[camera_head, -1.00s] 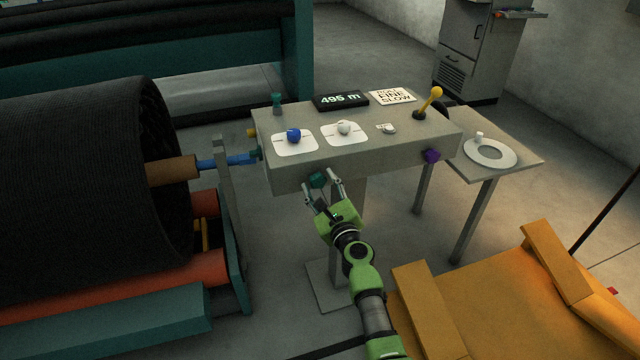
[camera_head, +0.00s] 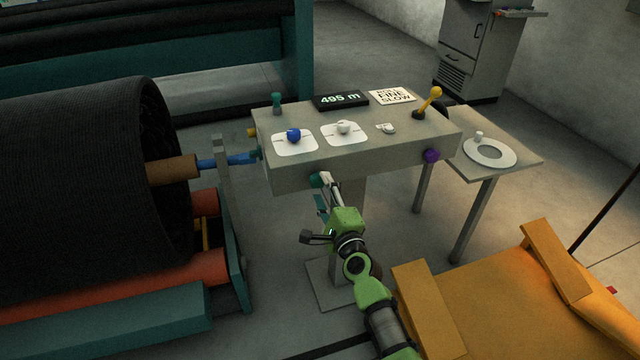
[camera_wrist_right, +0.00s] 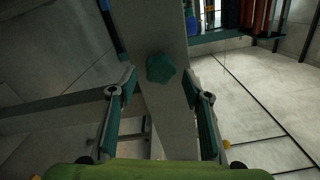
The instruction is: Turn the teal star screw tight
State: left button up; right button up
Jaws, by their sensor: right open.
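The teal star screw (camera_head: 315,181) is on the front face of the grey console, at its lower edge left of centre, partly covered by my gripper in the head view. In the right wrist view the star screw (camera_wrist_right: 160,68) shows whole, between and slightly beyond the two fingertips. My right gripper (camera_head: 323,192) is in front of the console; in the wrist view its fingers (camera_wrist_right: 159,84) are spread wide on either side of the screw, with a gap on both sides. My left gripper is not in view.
The console (camera_head: 375,160) carries a blue knob (camera_head: 293,135), a white knob (camera_head: 344,128), a yellow lever (camera_head: 430,101) and a display (camera_head: 340,100). A purple knob (camera_head: 431,155) is on its front right. A dark roll (camera_head: 80,180) stands left; an orange chair (camera_head: 500,300) is lower right.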

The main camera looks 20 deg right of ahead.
aim_at(319, 184)
jog(key=shift+n, duration=0.7)
jog(key=shift+w+b, duration=0.55)
jog(key=shift+w, duration=1)
grip_shut()
jog(key=m, duration=0.4)
jog(key=shift+a, duration=0.1)
jog(key=m, duration=0.4)
jog(key=shift+f+m, duration=0.1)
jog(key=shift+m, duration=0.2)
